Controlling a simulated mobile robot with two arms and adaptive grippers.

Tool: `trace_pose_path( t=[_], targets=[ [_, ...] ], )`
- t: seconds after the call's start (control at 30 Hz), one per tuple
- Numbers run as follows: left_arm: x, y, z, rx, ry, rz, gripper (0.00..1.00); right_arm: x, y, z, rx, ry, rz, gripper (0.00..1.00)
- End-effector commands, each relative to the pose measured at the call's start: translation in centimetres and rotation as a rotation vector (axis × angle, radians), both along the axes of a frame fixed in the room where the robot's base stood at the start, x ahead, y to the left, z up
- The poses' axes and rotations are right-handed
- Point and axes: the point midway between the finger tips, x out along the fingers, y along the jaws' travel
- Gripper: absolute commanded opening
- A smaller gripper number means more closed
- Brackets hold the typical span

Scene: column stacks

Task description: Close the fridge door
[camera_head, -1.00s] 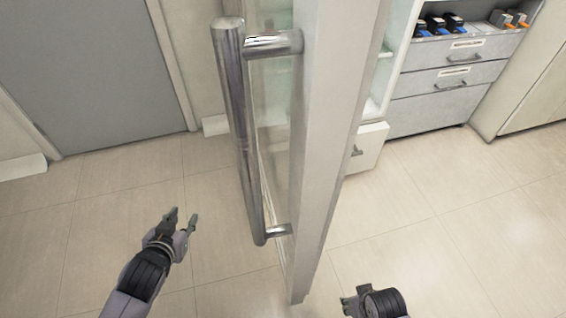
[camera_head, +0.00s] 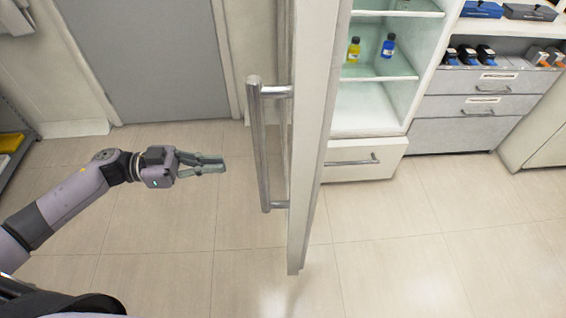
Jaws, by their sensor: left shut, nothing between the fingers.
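The fridge door (camera_head: 315,140) stands open, seen nearly edge-on in the middle of the head view. Its long metal handle (camera_head: 262,150) is on the left face of the door. The fridge interior (camera_head: 372,108), with glass shelves, shows to the right behind the door. My left gripper (camera_head: 222,164) is left of the handle, apart from it, and points right toward it. It is shut and empty. My right gripper is out of view.
A yellow bottle (camera_head: 353,50) and a blue bottle (camera_head: 388,46) stand on a fridge shelf. A grey drawer unit (camera_head: 470,122) stands to the right. A grey room door (camera_head: 155,60) is at the back left. The tiled floor (camera_head: 420,240) is clear.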

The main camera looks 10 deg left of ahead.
Motion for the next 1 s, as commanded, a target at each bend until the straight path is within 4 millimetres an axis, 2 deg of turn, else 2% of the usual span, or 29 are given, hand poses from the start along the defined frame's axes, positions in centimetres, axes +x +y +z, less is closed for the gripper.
trace_pose_path(
  t=[0.17,0.6,0.8,1.0],
  targets=[
    [0.5,-2.2,0.0,-0.006,-0.005,-0.004,0.0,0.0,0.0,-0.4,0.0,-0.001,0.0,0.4],
    [2.5,-11.0,0.0,-0.007,-0.005,-0.002,0.0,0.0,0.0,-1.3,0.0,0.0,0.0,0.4],
    [3.0,-13.0,0.0,-0.006,-0.002,-0.001,0.0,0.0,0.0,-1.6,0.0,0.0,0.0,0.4],
    [3.1,-13.5,0.0,-0.004,-0.002,0.001,0.0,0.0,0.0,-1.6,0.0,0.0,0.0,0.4]
  ],
)
